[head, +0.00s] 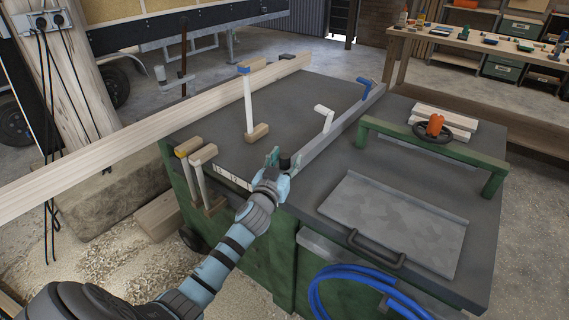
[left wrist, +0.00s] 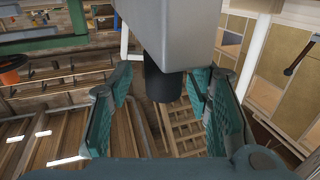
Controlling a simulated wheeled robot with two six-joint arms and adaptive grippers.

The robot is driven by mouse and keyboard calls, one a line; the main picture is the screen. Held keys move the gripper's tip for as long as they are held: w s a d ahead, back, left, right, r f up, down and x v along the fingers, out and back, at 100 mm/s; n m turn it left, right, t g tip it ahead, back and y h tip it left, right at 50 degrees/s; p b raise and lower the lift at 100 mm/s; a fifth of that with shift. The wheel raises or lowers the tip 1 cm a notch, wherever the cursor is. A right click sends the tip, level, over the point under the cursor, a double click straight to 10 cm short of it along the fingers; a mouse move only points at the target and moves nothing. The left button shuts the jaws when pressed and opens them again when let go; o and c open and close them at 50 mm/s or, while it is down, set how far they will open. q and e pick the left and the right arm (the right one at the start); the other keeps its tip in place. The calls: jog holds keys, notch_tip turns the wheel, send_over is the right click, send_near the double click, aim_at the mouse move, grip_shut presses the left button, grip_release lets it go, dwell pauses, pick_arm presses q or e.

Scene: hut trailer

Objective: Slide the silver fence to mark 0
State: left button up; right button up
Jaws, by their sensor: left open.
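The silver fence (head: 340,128) is a long grey bar lying across the dark table top. A blue lever (head: 365,88) stands at its far end and a white lever (head: 324,118) near its middle. My left gripper (head: 277,160) is open at its near end, beside a black knob (head: 285,161). In the left wrist view, the knob (left wrist: 162,82) hangs from the grey fence end (left wrist: 175,30) between the open teal fingers (left wrist: 160,110). A white scale strip (head: 234,179) with dark figures runs along the near table edge, left of the gripper. My forearm hides part of that edge.
A long wooden beam (head: 150,130) crosses the table's left side, with wooden clamps (head: 200,165) near it. A green bracket (head: 430,150) and a metal plate with a black handle (head: 375,250) are right of the fence. Dark table surface (head: 290,105) lies bare left of the fence.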

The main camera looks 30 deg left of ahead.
pick_arm(q)
jog(key=v, duration=1.2)
